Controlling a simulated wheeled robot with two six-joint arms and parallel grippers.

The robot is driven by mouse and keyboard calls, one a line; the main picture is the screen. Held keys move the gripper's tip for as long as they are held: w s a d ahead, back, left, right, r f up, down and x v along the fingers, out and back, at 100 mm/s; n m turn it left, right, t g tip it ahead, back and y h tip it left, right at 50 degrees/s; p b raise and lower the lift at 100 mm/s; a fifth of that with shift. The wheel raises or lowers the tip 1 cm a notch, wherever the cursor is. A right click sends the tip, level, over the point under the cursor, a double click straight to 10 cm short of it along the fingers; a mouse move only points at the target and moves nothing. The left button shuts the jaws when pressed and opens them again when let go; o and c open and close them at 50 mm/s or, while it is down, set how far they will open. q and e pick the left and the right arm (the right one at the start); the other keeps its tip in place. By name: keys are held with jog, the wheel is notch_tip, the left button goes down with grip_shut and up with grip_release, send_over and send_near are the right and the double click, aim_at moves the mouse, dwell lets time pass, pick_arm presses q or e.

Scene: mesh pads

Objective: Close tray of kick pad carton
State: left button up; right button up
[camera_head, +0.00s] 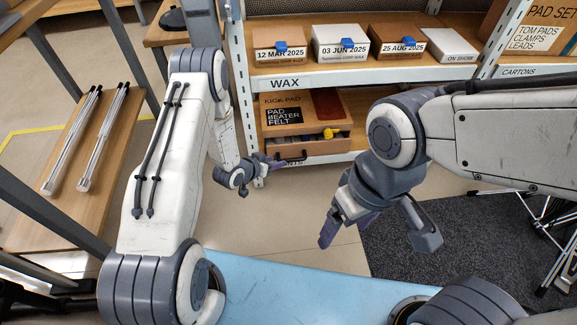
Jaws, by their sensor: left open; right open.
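The kick pad carton (290,103) sits on the lower shelf of the rack, under the WAX label. Its tray (318,148) stands partly out at the front, with a dark handle on its front and a small yellow item showing inside. My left gripper (276,165) is by the front left of the tray, close to the handle; I cannot tell if it touches. It is open. My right gripper (375,240) is open and empty, pointing down over the floor in front of the rack, well apart from the carton. My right arm hides the shelf right of the carton.
Several dated wax boxes (340,42) stand on the shelf above. A rack upright (240,85) is left of the carton, close to my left arm. A wooden bench (70,150) with metal rods is at left. A dark mat (450,240) and stands lie at right.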

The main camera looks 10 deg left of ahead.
aim_at(290, 159)
pick_arm(q)
notch_tip(290, 159, down, 6)
jog(key=s+n+t+h+b, duration=0.25)
jog(key=n+t+b, duration=0.35)
jog(key=n, duration=1.1)
jog(key=shift+g+h, duration=0.25)
jog(key=shift+g, duration=0.35)
jog(key=shift+w+a+b+x, duration=0.15)
jog(key=shift+b+x, duration=1)
jog(key=shift+x, duration=0.7)
jog(key=shift+a+b+x, duration=0.1)
jog(key=shift+b+x, duration=1.1)
jog(key=shift+x, duration=0.65)
jog(key=shift+w+a+b+x, duration=0.15)
jog(key=shift+b+x, duration=1)
jog(key=shift+x, duration=0.65)
pick_arm(e)
notch_tip(290, 159, down, 14)
jog(key=shift+f, duration=0.2)
pick_arm(q)
jog(key=shift+s+r, duration=0.1)
grip_shut()
